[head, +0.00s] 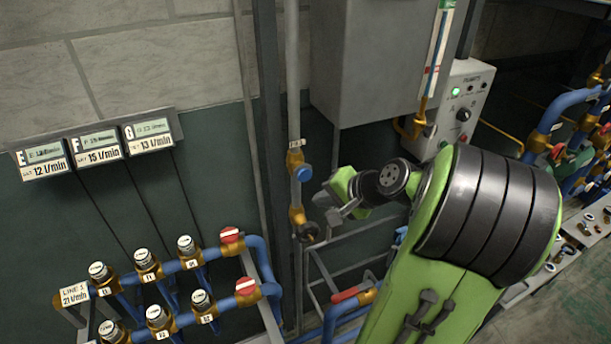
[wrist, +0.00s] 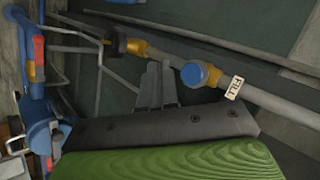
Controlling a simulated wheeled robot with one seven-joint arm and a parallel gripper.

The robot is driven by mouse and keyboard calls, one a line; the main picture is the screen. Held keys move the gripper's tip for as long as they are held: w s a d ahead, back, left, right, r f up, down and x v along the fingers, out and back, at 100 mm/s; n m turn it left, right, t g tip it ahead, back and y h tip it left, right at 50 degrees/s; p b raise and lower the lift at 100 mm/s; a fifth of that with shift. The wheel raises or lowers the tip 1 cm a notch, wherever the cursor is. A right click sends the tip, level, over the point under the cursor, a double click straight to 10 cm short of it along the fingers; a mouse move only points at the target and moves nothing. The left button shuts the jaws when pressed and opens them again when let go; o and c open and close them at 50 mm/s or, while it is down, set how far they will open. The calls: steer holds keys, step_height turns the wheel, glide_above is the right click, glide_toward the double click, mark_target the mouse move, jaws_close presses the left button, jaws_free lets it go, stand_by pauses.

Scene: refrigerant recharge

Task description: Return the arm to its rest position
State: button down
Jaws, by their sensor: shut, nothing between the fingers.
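My arm (head: 420,285), green with black bands, reaches up from the lower right in the head view and bends left at its wrist. My gripper (head: 334,214) is at the end, in front of the wall pipes. In the wrist view its two grey fingers (wrist: 158,84) lie side by side, shut with nothing visible between them. The fill pipe with a blue knob (head: 304,173) stands just left of my gripper. In the wrist view the blue knob (wrist: 197,73) and a FILL label (wrist: 235,88) appear beyond the fingers; I see no clear contact.
A black handwheel (head: 308,232) sits lower on the fill pipe. Valve manifolds (head: 165,290) fill the lower left under flow displays (head: 96,146). A grey cabinet (head: 370,70) hangs above, with a control box (head: 455,108) beside it. Blue pipes (head: 560,110) and a bench (head: 575,240) are right.

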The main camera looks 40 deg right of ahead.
steer(key=shift+w, duration=0.1)
stand_by(0.3)
steer(key=s+a+n+g+h, duration=0.15)
steer(key=a+n+g, duration=0.25)
steer(key=a+n, duration=0.75)
steer(key=s+a+r+n, duration=0.2)
steer(key=s+a+r, duration=0.1)
steer(key=s+a, duration=0.8)
steer(key=shift+s+n, duration=0.35)
steer(key=shift+s, duration=0.25)
steer(key=shift+a+r, duration=0.1)
